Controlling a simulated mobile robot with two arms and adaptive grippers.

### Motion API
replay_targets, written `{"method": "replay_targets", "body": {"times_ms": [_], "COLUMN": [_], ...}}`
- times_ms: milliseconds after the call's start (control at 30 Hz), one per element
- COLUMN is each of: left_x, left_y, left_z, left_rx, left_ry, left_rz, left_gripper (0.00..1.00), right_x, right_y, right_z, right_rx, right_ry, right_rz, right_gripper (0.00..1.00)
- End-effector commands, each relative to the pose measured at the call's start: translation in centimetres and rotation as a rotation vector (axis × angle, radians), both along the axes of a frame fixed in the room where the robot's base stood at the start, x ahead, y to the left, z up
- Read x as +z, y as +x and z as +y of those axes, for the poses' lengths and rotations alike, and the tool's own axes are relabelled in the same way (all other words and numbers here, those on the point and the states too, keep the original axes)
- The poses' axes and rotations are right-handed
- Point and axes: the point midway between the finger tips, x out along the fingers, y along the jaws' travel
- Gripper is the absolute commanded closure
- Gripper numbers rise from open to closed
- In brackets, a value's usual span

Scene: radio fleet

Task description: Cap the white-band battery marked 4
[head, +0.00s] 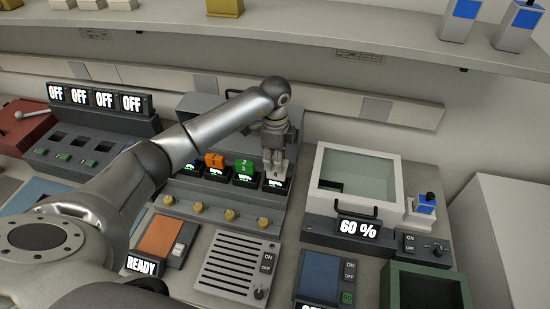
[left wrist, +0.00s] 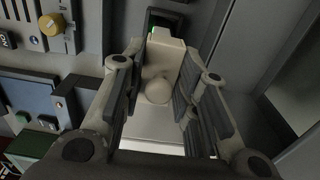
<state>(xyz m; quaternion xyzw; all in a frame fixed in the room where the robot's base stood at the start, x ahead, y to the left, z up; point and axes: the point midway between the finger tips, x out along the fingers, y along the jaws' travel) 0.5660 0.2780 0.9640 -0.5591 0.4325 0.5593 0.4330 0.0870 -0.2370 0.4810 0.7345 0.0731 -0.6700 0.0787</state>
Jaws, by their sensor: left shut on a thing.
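My left gripper (head: 273,150) points down over the rightmost place of the row of small units on the grey charger. It is shut on a white piece (head: 275,172) that bears a dark mark like a 4. In the left wrist view the white piece (left wrist: 160,65) sits between the two fingers, with a round knob facing the camera. I cannot tell whether it is a cap or part of the battery. To its left are a green piece (head: 243,166) marked 2, an orange piece (head: 214,160) and a partly hidden blue one. My right gripper is not in view.
Several yellow knobs (head: 230,215) line the charger's front. A glass-topped box (head: 392,170) with a 60 % display (head: 358,229) stands right. A green open bin (head: 386,292) is at front right. A shelf (head: 300,38) overhangs the back. My left arm hides the charger's left part.

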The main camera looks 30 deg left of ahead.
Motion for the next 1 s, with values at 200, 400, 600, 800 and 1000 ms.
{"method": "replay_targets", "body": {"times_ms": [200, 400, 600, 800, 1000], "left_x": [-0.15, -0.56, -0.72, -0.71, -0.72], "left_y": [-0.01, -0.01, -0.01, 0.00, 0.00], "left_z": [0.00, 0.01, 0.00, 0.00, 0.00], "left_rx": [0.000, 0.000, 0.000, 0.000, 0.000], "left_ry": [0.000, 0.001, 0.000, 0.000, 0.000], "left_rz": [0.000, 0.001, 0.000, 0.000, 0.000], "left_gripper": [0.81, 0.81, 0.81, 0.81, 0.81], "right_x": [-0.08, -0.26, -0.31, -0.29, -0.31], "right_y": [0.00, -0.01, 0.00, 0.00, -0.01], "right_z": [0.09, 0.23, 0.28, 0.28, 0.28], "right_rx": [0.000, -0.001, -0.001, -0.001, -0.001], "right_ry": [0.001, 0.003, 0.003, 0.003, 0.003], "right_rz": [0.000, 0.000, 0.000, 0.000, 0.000], "right_gripper": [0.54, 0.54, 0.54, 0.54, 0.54]}}
